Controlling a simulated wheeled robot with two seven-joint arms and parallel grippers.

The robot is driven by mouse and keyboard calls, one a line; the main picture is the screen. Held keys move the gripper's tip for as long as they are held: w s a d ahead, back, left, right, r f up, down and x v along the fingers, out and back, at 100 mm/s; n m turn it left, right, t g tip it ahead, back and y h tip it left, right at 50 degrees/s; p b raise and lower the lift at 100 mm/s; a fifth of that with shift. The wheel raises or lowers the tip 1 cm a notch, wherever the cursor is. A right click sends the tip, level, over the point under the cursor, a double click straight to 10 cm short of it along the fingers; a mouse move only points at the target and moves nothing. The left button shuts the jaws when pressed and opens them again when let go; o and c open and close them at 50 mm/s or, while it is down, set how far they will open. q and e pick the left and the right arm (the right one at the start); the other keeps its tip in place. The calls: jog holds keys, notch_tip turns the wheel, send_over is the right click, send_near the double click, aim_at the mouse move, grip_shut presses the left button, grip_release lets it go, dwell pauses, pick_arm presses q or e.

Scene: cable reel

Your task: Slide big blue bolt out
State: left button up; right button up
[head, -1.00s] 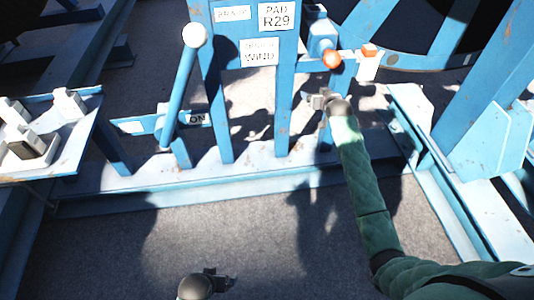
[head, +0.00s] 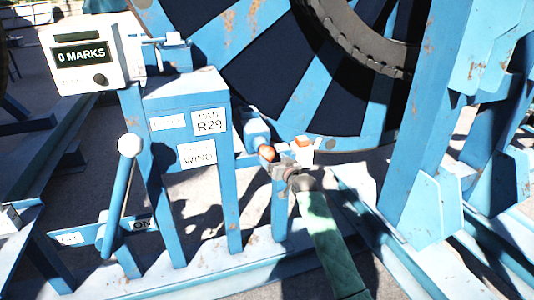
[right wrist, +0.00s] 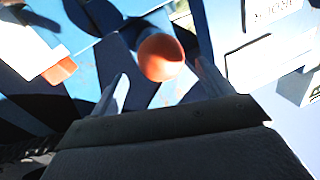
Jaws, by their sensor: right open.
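The big blue bolt (head: 255,130) appears to be the thick blue cylinder beside the R29 post in the head view. An orange ball knob (head: 266,152) sits just below it, and seems to belong to it. In the right wrist view the orange knob (right wrist: 161,58) lies ahead of and between the two fingers. My right gripper (head: 281,166) is open right beside the knob, and also shows in the right wrist view (right wrist: 160,88). I cannot tell whether a finger touches the knob. My left gripper is not in view.
A white block with an orange top (head: 301,149) stands close to the right of the knob. The large reel (head: 290,85) stands behind.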

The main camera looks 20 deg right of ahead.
aim_at(266, 153)
jog(key=x, duration=0.4)
jog(key=shift+a+p, duration=0.1)
jog(key=shift+p, duration=0.3)
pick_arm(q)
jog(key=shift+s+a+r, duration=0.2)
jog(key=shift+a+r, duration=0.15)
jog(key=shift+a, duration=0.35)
pick_arm(e)
jog(key=shift+x, duration=0.9)
jog(key=shift+s, duration=0.1)
jog(key=c, duration=1.3)
jog(key=shift+s, duration=0.25)
jog(key=shift+c, duration=0.2)
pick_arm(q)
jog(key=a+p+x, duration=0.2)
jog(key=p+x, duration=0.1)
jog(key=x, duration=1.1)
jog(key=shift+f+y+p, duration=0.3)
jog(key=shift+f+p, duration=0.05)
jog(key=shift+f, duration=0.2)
pick_arm(e)
jog(key=a+v, duration=0.2)
jog(key=v, duration=0.8)
jog(key=shift+s, duration=0.2)
